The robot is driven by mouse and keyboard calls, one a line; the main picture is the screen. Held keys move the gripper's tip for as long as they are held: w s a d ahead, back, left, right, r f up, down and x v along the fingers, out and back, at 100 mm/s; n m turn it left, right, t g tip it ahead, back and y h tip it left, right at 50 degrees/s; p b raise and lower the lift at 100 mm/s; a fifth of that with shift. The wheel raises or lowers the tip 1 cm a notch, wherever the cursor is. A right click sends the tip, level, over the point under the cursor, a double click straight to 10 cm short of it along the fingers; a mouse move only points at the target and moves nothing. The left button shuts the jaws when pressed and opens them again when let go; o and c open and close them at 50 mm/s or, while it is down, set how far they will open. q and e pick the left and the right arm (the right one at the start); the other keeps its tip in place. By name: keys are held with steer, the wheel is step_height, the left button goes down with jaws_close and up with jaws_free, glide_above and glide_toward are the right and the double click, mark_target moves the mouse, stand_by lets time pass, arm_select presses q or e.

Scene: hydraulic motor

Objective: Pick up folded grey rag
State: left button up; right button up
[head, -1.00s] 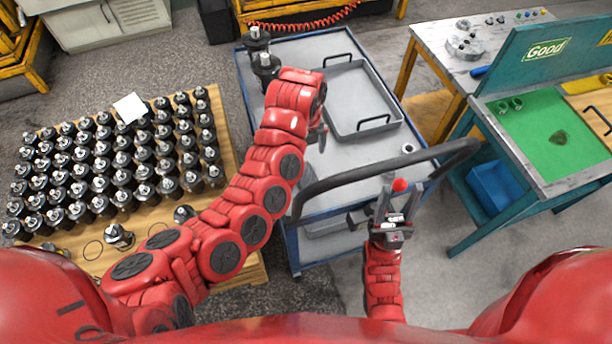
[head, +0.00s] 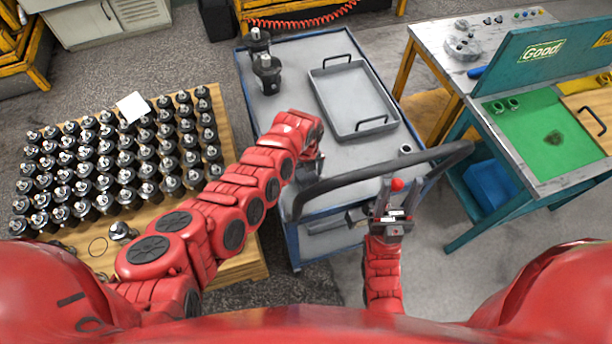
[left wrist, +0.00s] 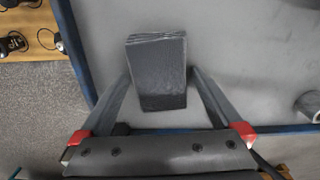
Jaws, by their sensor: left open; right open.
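The folded grey rag (left wrist: 158,92) shows in the left wrist view as a dark, thick block with layered folds at its far edge. It lies on the light grey cart top (left wrist: 235,75), near the cart's blue edge. My left gripper (left wrist: 160,72) is open, with one finger on each side of the rag; I cannot tell whether they touch it. In the head view my left gripper (head: 308,168) is over the near part of the cart, and I cannot make out the rag there. My right gripper (head: 393,208) is open and empty, in front of the cart handle.
A grey tray (head: 318,98) and two black motor parts (head: 266,75) stand farther back on the cart. The dark cart handle (head: 350,182) curves across its near side. A wooden pallet (head: 228,125) with several black parts is at left. A green-topped workbench (head: 530,125) is at right.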

mark_target(306, 174)
arm_select(q)
steer(key=shift+f, duration=0.3)
steer(key=shift+c, duration=0.2)
steer(key=c, duration=1.1)
steer(key=shift+r, duration=0.1)
steer(key=shift+w+r, duration=0.1)
steer(key=shift+r, duration=0.4)
step_height(306, 174, up, 9)
steer(key=shift+f+b, duration=0.1)
steer(key=shift+b, duration=0.4)
